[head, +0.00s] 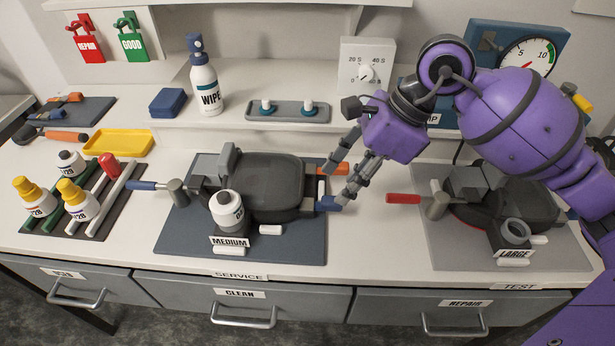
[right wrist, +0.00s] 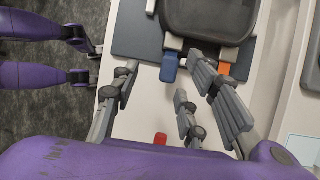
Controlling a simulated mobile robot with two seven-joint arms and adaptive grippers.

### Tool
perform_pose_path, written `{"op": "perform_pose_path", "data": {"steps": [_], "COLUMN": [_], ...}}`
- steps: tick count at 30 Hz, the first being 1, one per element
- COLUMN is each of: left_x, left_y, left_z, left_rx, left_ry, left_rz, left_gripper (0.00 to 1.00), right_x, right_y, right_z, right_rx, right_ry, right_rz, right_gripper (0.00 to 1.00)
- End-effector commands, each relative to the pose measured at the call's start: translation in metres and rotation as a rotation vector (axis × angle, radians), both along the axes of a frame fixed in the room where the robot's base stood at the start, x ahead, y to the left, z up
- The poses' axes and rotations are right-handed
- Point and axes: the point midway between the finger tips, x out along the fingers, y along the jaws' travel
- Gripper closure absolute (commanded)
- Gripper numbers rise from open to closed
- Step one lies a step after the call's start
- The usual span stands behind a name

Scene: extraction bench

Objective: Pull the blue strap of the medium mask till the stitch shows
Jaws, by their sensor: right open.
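The medium mask (head: 265,185) is dark and lies on a blue-grey mat (head: 185,235) behind the MEDIUM label. Its blue strap end (head: 328,203) sticks out at the mask's right side, nearer the bench front. An orange strap end (head: 333,169) sticks out farther back. Both also show in the right wrist view, the blue one (right wrist: 169,67) left of the orange one (right wrist: 224,69). My right gripper (head: 334,186) is open beside these ends. In the right wrist view its fingers (right wrist: 160,75) stand on either side of the blue end, without a visible grip. No stitch is visible. My left gripper is not in the head view.
The large mask (head: 520,205) with a red-handled valve (head: 405,199) lies to the right. A blue-handled valve (head: 143,185) stands left of the medium mask.

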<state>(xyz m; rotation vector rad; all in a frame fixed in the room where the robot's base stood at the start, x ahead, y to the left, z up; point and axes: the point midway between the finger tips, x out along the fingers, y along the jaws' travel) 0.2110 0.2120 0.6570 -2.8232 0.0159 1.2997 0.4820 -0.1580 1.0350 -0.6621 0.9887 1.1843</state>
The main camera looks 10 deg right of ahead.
Motion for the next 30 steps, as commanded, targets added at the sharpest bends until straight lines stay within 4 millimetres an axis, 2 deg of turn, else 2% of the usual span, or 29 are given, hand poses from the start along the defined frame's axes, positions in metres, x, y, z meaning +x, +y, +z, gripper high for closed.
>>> {"op": "perform_pose_path", "data": {"steps": [2,5,18,23,30], "left_x": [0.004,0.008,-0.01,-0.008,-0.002], "left_y": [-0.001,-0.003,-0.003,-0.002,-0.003], "left_z": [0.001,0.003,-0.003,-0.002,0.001], "left_rx": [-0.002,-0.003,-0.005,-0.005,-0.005], "left_ry": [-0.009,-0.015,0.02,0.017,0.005], "left_rz": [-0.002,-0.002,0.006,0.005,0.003], "left_gripper": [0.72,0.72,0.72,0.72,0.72], "right_x": [0.007,0.01,0.016,0.017,0.017], "right_y": [-0.013,-0.017,0.007,0.01,0.01], "right_z": [0.004,0.002,-0.056,-0.064,-0.065], "right_rx": [-0.067,-0.093,-0.086,-0.087,-0.087], "right_ry": [-0.033,-0.043,-0.043,-0.043,-0.043], "right_rz": [0.004,0.006,0.003,0.002,0.002], "right_gripper": [0.59,0.59,0.59,0.59,0.59]}}
